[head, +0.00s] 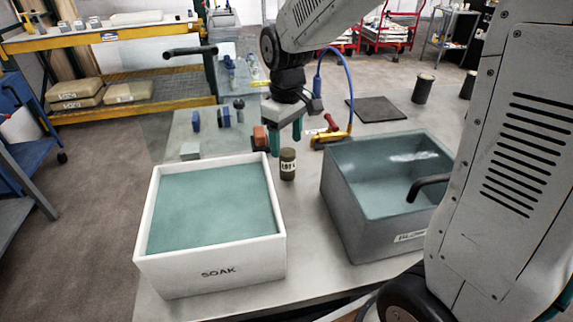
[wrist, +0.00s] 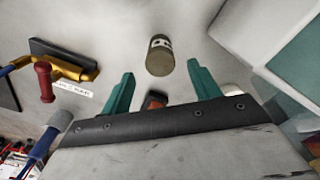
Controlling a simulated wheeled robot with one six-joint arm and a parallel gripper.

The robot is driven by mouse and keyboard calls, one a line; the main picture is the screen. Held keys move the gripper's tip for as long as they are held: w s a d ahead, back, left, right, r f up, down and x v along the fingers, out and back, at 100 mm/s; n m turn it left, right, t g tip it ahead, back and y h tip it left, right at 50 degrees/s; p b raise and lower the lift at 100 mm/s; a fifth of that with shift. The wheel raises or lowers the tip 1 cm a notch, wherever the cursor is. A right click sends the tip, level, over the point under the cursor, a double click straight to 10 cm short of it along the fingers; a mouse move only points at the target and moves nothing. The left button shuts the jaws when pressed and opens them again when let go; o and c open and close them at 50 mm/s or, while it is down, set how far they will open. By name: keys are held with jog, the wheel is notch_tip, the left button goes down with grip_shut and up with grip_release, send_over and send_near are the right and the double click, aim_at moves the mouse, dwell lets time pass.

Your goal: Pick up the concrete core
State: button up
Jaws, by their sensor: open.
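The concrete core (head: 288,164) is a small dark olive-brown cylinder with a pale lettered label. It stands upright on the grey table between the two basins. My gripper (head: 286,138) is open and empty, with teal fingers pointing down, just behind and above the core in the head view. In the wrist view, the core (wrist: 159,55) appears ahead of the gap between the fingertips (wrist: 160,73), apart from both fingers.
A reddish block (head: 261,137) sits behind my gripper. Small blue items stand further back.

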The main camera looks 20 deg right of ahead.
aim_at(287, 164)
jog(key=f, duration=0.8)
jog(key=shift+s, duration=0.2)
jog(key=c, duration=1.2)
jog(key=shift+r, duration=0.1)
